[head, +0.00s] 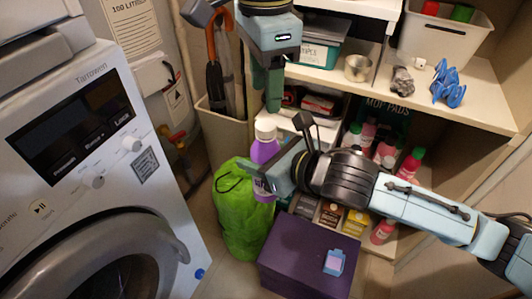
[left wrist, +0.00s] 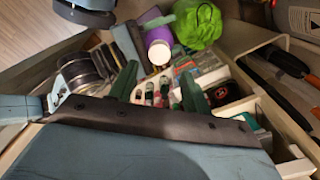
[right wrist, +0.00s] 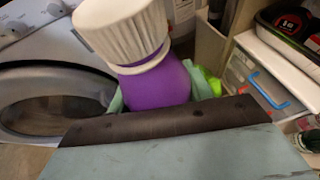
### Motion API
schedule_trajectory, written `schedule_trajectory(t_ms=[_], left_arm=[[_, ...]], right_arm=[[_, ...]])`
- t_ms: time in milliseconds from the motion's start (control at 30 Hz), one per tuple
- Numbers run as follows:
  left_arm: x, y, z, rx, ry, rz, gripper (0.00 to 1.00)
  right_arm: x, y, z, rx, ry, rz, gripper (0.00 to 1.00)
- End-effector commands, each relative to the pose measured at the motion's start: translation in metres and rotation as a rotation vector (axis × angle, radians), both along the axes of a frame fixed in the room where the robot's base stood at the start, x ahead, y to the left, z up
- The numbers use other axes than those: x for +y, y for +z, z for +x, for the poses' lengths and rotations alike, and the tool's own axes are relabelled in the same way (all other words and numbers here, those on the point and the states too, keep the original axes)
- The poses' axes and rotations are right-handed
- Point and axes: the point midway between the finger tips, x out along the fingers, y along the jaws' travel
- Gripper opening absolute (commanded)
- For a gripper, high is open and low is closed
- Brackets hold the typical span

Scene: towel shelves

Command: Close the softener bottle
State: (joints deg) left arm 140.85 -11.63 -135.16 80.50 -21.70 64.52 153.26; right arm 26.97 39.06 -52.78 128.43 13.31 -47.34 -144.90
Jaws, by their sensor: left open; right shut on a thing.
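The softener bottle (head: 264,152) is purple with a white cap (head: 265,130) on top. My right gripper (head: 270,184) is shut around the bottle's body and holds it in the air, roughly upright. In the right wrist view the bottle (right wrist: 155,86) fills the space between the fingers, and the ribbed white cap (right wrist: 125,30) sits over its neck. I cannot tell how tight the cap is. My left gripper (head: 274,92) is open and empty above the bottle, fingers pointing down. In the left wrist view the white cap (left wrist: 160,52) lies beyond the open fingers (left wrist: 158,88).
A washing machine (head: 85,120) stands at the left. A bright green bag (head: 240,220) and a purple box (head: 305,255) are below the bottle. Shelves (head: 485,95) with several bottles and boxes are at the right. Umbrellas (head: 220,75) stand in a bin behind.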

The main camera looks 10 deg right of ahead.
Motion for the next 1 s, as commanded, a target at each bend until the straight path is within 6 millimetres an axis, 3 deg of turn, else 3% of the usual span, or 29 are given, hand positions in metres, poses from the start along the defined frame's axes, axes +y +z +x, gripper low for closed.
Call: schedule_trajectory(t_ms=[200,400,800,1000], left_arm=[[-0.002,-0.038,-0.003,0.002,-0.008,0.009,0.49],[-0.001,-0.06,-0.001,0.001,-0.006,0.007,0.49],[-0.001,-0.066,-0.001,0.002,-0.004,0.004,0.49],[-0.001,-0.066,-0.001,0.002,-0.003,0.004,0.23]], right_arm=[[0.0,0.001,0.0,-0.002,0.0,0.001,0.0],[0.0,0.001,0.0,-0.002,0.0,0.001,0.0],[0.0,0.001,0.0,-0.002,0.0,0.001,0.0],[0.0,0.001,0.0,-0.002,0.0,0.001,0.0]])
